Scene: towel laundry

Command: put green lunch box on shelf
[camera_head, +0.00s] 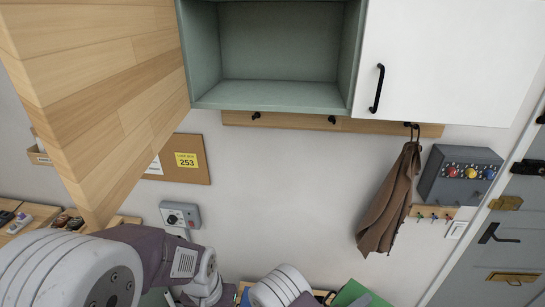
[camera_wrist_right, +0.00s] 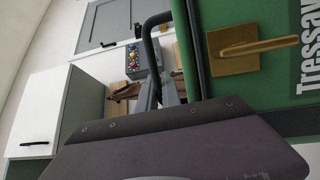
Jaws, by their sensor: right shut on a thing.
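The green lunch box (camera_wrist_right: 245,90), with a brass latch, white lettering and a dark handle (camera_wrist_right: 150,45), fills the right side of the right wrist view. My right gripper (camera_wrist_right: 160,92) is shut on that handle. In the head view, a green surface (camera_head: 354,294), probably the lunch box, shows at the bottom edge beside my right arm. The open green-grey shelf compartment (camera_head: 275,95) is at the top centre and looks empty, above the visible part of my arms. My left arm enters at the lower left; its gripper is out of view.
A wooden panel (camera_head: 110,70) stands left of the compartment, a closed white cabinet door (camera_head: 445,60) to its right. Below run a hook rail (camera_head: 290,122), a hanging brown towel (camera_head: 390,205) and a grey control box (camera_head: 458,175).

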